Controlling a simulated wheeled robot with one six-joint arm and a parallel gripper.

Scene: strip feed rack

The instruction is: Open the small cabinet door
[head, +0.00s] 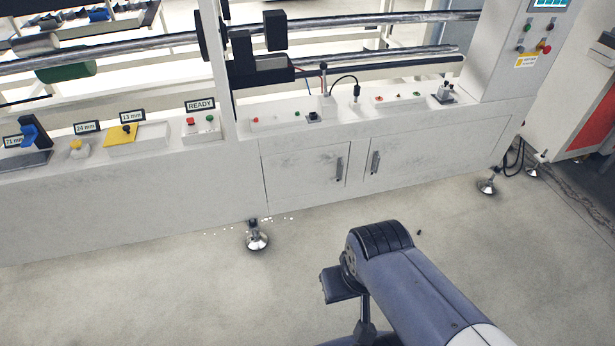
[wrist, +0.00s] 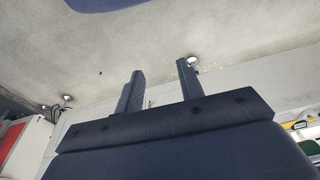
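Two pale grey doors sit side by side in the low front of the white machine in the head view. The left door (head: 300,170) looks narrower and has a dark upright handle (head: 339,169) near its right edge. The right door (head: 430,150) has a similar handle (head: 375,162) near its left edge. Both look closed. In the wrist view my gripper (wrist: 163,72) has its two dark fingers apart, with nothing between them. In the head view my arm's end is in front of and below the doors, clear of both handles. The wrist view mostly hides the doors behind my gripper.
Machine feet (head: 257,238) and (head: 487,186) stand on the floor below the cabinet. A ledge with buttons (head: 300,115) runs above the doors. A control panel (head: 533,45) is at upper right. Cables (head: 514,155) lie near the right foot. The floor before the doors is open.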

